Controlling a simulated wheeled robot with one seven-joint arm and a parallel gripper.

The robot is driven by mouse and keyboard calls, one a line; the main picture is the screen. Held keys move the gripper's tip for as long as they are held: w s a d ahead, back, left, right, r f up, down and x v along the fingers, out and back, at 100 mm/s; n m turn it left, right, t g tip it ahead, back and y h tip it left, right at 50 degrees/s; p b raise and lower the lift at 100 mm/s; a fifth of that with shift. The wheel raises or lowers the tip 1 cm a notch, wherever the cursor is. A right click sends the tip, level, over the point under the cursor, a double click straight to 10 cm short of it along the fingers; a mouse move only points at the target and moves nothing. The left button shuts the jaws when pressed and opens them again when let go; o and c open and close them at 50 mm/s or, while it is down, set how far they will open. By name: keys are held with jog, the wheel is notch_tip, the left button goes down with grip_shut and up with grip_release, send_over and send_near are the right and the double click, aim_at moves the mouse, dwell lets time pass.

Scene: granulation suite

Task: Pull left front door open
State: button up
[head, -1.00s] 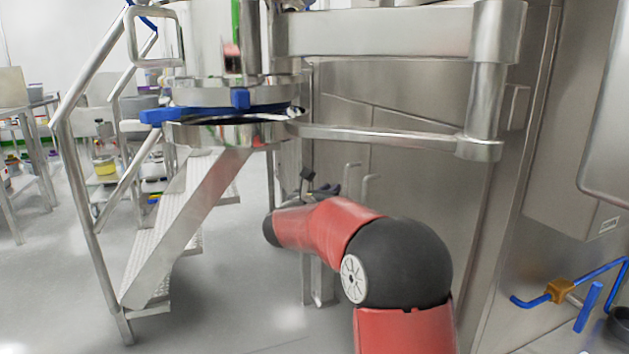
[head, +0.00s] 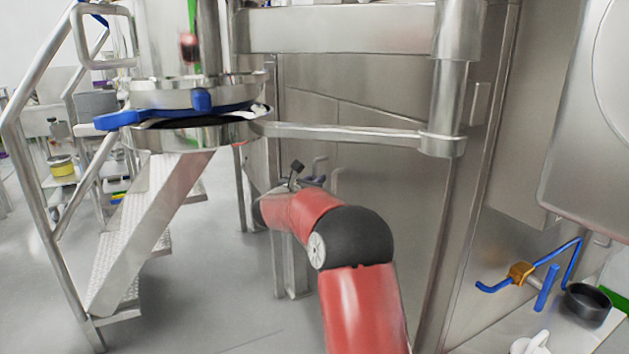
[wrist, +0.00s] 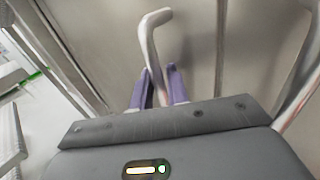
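In the wrist view one bent bar handle (wrist: 150,42) rises between the two purple fingers of my gripper (wrist: 159,82). The fingers stand close on both sides of the bar and look shut on it. In the head view a handle (head: 320,166) shows just beyond my wrist, and my arm hides most of the gripper. The door panel (wrist: 190,45) behind the handle looks flat. I cannot tell whether it stands ajar.
A steel bowl ring with a blue clamp (head: 190,113) hangs on a bracket arm at the upper left. Metal steps with a railing (head: 150,235) stand left of my arm. Blue pipework (head: 555,265) and a black cup (head: 587,303) are at the right. Grey floor (head: 210,300) lies open in front.

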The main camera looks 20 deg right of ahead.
jog(key=shift+c, duration=0.3)
grip_shut()
